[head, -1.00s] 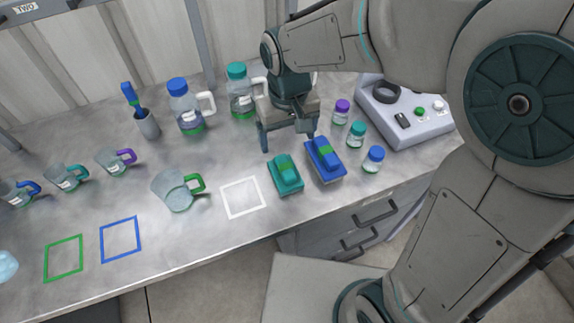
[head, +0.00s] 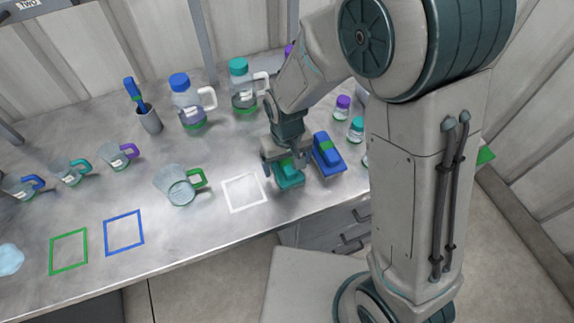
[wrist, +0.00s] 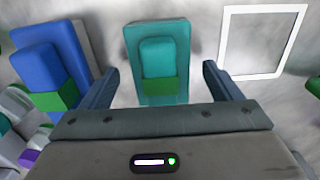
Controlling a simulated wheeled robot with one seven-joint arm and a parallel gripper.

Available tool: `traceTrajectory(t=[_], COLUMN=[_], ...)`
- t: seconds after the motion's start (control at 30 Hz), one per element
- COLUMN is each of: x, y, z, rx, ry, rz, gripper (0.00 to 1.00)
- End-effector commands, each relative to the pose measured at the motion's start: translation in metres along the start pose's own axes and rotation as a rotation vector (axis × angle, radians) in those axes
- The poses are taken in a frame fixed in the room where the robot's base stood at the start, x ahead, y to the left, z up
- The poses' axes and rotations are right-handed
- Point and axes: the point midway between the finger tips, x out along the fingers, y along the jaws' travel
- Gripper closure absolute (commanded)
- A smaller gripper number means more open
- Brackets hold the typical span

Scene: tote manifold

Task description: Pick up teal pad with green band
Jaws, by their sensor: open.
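The teal pad with green band (head: 289,179) lies on the grey bench, between the white outlined square and the blue pad. In the wrist view the teal pad (wrist: 157,55) sits centred ahead of my jaws, its green band on the side nearer me. My gripper (head: 285,168) is open above the teal pad, with one finger toward each side of it. In the wrist view both fingers (wrist: 158,84) stand wide apart, one left and one right of the pad, with nothing between them gripped. In the head view my gripper hides part of the pad.
A blue pad with a green band (head: 328,155) lies close on the right. A white outlined square (head: 244,193) is free on the left. A clear jug with green handle (head: 178,187) stands farther left. Capped jars (head: 355,129) stand behind the blue pad, partly hidden by my arm.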

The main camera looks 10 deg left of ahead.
Motion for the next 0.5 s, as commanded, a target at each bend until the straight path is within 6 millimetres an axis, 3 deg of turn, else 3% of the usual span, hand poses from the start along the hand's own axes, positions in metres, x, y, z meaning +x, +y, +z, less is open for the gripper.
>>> traceTrajectory(t=[0.2, 0.43, 0.5], x=[0.018, 0.019, 0.019], y=[0.000, 0.000, 0.000], z=[0.000, 0.000, 0.000], rx=[-0.002, -0.002, -0.001], ry=[-0.001, 0.000, 0.000], rz=[0.000, 0.000, 0.000], gripper=[0.15, 0.15, 0.32])
